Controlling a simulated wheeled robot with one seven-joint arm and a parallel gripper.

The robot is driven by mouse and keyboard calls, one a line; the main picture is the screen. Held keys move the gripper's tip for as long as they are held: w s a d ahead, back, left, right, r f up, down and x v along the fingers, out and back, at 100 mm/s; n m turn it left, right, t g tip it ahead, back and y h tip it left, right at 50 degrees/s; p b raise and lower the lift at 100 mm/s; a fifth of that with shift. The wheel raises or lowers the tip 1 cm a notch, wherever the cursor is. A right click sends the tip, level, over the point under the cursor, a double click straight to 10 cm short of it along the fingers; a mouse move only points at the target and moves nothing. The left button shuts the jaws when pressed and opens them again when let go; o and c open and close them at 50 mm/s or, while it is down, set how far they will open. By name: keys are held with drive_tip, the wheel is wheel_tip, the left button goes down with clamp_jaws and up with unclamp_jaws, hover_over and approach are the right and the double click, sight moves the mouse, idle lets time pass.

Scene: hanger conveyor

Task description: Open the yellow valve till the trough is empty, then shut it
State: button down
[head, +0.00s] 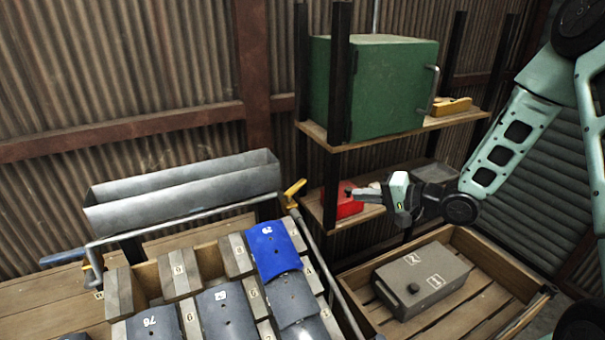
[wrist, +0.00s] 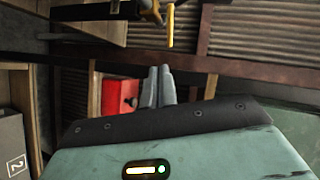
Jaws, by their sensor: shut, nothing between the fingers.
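The grey metal trough (head: 180,205) stands at the back left against the corrugated wall. Its contents are hidden by its front wall. A yellow valve lever (head: 294,187) sits at the trough's right end, tilted up to the right. A yellow lever also shows at the top of the wrist view (wrist: 170,28). My gripper (head: 358,193) is shut and empty, to the right of the lever and apart from it, in front of the lower shelf. Its fingers show together in the wrist view (wrist: 158,82).
A red box (head: 347,203) sits on the lower shelf behind my gripper. A green cabinet (head: 385,88) stands on the shelf above. Below are a grey box (head: 425,287) in a wooden crate (head: 497,257) and a rack with a blue plate (head: 272,250). A metal rail (head: 185,230) runs before the trough.

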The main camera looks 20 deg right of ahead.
sight(305, 183)
drive_tip(key=w+a+p, duration=0.2)
drive_tip(key=w+a, duration=0.1)
drive_tip(key=w+a+f+m+p, duration=0.1)
drive_tip(key=w+a+p, duration=0.1)
drive_tip(key=w+a, duration=0.1)
drive_tip(key=w+a+f+m+p, duration=0.1)
drive_tip(key=w+a+p, duration=0.1)
drive_tip(key=w+a, duration=0.1)
drive_tip(key=shift+w+a+f, duration=0.2)
drive_tip(key=shift+w, duration=0.2)
drive_tip(key=shift+w+a+b, duration=0.15)
drive_tip(key=shift+w+b, duration=0.6)
drive_tip(key=shift+w, duration=0.15)
drive_tip(key=shift+s, duration=0.1)
